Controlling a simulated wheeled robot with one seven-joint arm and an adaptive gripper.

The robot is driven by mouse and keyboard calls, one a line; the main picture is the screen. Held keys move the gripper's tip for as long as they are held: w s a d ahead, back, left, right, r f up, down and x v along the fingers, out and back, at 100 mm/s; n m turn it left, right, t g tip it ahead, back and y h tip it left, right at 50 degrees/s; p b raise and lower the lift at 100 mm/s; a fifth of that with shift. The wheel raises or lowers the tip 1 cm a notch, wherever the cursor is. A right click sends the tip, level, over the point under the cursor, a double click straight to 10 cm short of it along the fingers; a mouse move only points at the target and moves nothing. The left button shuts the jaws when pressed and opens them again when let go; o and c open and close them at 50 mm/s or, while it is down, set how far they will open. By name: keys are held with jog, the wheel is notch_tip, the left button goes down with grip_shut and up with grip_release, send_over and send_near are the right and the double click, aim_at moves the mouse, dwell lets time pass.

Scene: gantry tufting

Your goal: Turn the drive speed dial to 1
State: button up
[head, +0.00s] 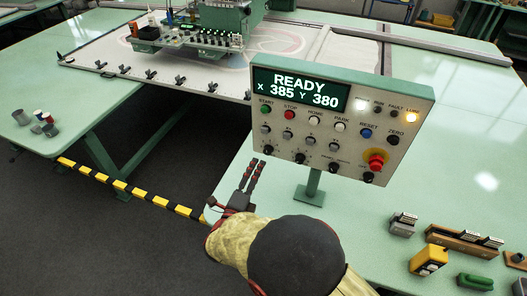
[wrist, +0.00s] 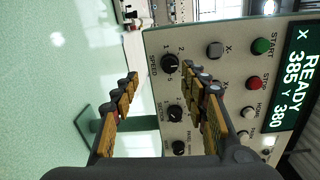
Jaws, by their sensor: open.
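The grey control panel (head: 318,120) has a screen reading READY X 385 Y 380. The black drive speed dial (head: 268,149) is at the lower left of its face. In the wrist view the panel appears turned sideways, and the dial (wrist: 170,64), beside the word SPEED, shows between my fingertips. I cannot clearly read its setting. My gripper (head: 252,171) is open and empty, just below and left of the dial in the head view. In the wrist view its two fingers (wrist: 160,76) lie to either side of the dial, apparently short of it.
More black knobs (wrist: 175,112) sit in line with the dial. Coloured buttons and a red emergency stop (head: 376,160) are on the same panel. A green table (head: 430,150) lies under it, with a yellow block (head: 428,258) at front right.

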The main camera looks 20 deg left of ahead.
aim_at(267, 153)
jog(key=shift+m, duration=0.6)
jog(key=shift+w+d+r+b, duration=0.1)
jog(key=shift+w+d+r, duration=0.1)
jog(key=shift+w, duration=1.1)
jog(key=shift+w+d+r+b, duration=0.1)
jog(key=shift+w+d+r, duration=0.15)
jog(key=shift+w, duration=1)
jog(key=shift+w+d+r+b, duration=0.1)
jog(key=shift+w+d+r, duration=0.1)
jog(key=shift+w, duration=1.1)
jog(key=shift+c, duration=0.5)
grip_shut()
